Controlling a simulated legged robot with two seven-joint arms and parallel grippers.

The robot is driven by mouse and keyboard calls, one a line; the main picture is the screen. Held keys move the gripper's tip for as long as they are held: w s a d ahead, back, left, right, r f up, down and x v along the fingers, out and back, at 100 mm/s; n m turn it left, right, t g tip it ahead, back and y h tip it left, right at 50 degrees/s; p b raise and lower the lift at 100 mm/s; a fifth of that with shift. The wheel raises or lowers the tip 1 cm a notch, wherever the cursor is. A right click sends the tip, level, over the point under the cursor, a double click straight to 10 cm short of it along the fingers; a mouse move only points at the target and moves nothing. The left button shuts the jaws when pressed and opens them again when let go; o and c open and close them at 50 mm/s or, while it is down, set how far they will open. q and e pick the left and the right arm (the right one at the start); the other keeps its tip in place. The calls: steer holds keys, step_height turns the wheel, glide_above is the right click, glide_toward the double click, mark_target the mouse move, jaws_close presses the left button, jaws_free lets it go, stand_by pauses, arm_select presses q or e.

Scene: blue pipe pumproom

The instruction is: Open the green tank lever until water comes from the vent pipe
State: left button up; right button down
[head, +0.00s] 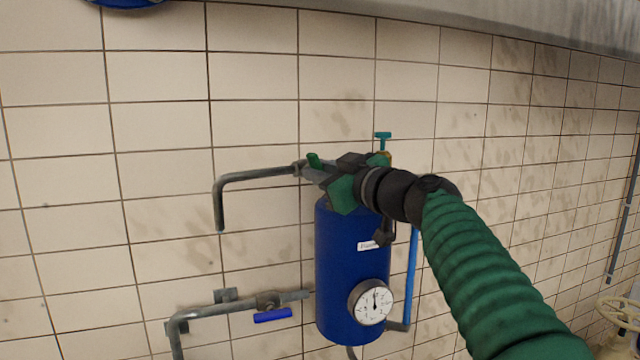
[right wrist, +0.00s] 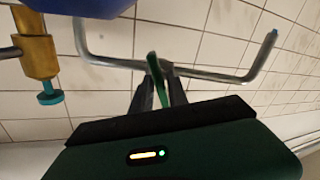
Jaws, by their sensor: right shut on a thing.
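The blue tank (head: 340,255) hangs on the tiled wall. A grey vent pipe (head: 250,174) runs left from its top and bends down to an open end. That end looks bluish, and no stream of water shows below it. The green lever (head: 314,160) on this pipe is mostly hidden by my right gripper (head: 312,171) in the head view. In the right wrist view, the lever (right wrist: 154,68) stands between the fingers of my right gripper (right wrist: 160,82), which is shut on it. The vent pipe (right wrist: 215,76) passes just beyond the fingertips. My left gripper is not in view.
A pressure gauge (head: 371,302) sits low on the tank. A lower grey pipe (head: 205,312) carries a blue lever (head: 272,315). A brass valve with a teal handle (head: 383,136) stands behind my right gripper. A handwheel (head: 620,311) is at the far right.

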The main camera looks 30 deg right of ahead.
steer(key=shift+w+f+m+b, duration=0.1)
steer(key=shift+f+m+b, duration=0.15)
steer(key=shift+m, duration=0.35)
steer(key=shift+f+m+b, duration=0.1)
steer(key=shift+m+b, duration=0.25)
steer(key=shift+m, duration=0.25)
steer(key=shift+r+m, duration=0.15)
steer(key=shift+m, duration=0.15)
steer(key=c, duration=1.6)
jaws_free()
steer(key=shift+o, duration=0.6)
steer(key=shift+w+d, duration=0.1)
steer(key=shift+w, duration=0.05)
steer(key=s+b, duration=0.6)
steer(key=s, duration=1)
steer(key=shift+s+d, duration=0.3)
steer(key=shift+s, duration=0.05)
